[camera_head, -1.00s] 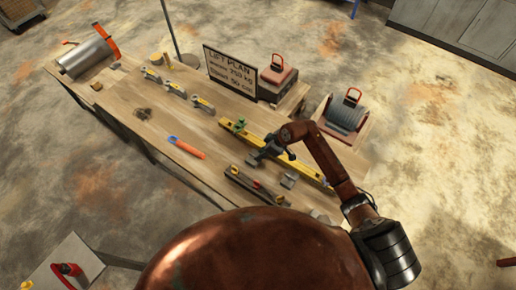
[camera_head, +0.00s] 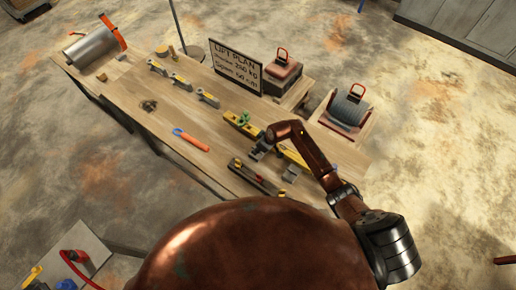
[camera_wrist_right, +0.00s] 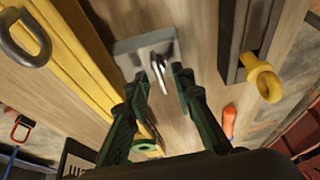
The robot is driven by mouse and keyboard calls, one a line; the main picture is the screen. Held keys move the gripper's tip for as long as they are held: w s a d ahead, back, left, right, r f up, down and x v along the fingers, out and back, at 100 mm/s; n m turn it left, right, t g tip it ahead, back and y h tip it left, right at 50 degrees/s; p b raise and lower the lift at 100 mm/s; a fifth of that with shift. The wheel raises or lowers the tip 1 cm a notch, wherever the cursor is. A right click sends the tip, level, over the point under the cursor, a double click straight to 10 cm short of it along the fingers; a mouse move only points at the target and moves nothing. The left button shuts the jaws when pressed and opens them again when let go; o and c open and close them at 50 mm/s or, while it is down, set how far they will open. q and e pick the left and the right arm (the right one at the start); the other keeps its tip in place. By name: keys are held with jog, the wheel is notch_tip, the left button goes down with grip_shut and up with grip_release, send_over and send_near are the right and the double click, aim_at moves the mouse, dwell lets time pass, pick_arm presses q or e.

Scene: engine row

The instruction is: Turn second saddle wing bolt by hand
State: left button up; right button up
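A silver wing bolt (camera_wrist_right: 158,68) stands on a grey saddle plate (camera_wrist_right: 128,47) beside the yellow beam (camera_wrist_right: 62,55) in the right wrist view. My right gripper (camera_wrist_right: 160,78) is open, with its two dark green fingers apart and pointing at the bolt. The bolt shows between and just beyond the fingertips; I cannot tell whether they touch it. In the head view the right gripper (camera_head: 262,151) is low over the table between the yellow beam (camera_head: 295,157) and a dark bar (camera_head: 255,178), and it hides the bolt. Another grey saddle block (camera_head: 290,174) lies to its right. My left gripper is not in view.
The dark bar has a yellow eye (camera_wrist_right: 264,82) close to the right finger's side. An orange tool (camera_head: 192,140) lies left on the wooden table (camera_head: 130,125). A LIFT PLAN sign (camera_head: 234,68) and weights with red handles (camera_head: 282,72) stand at the back.

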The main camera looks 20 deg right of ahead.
jog(key=shift+c, duration=0.2)
grip_shut()
jog(key=shift+d+n, duration=0.1)
jog(key=shift+n, duration=0.2)
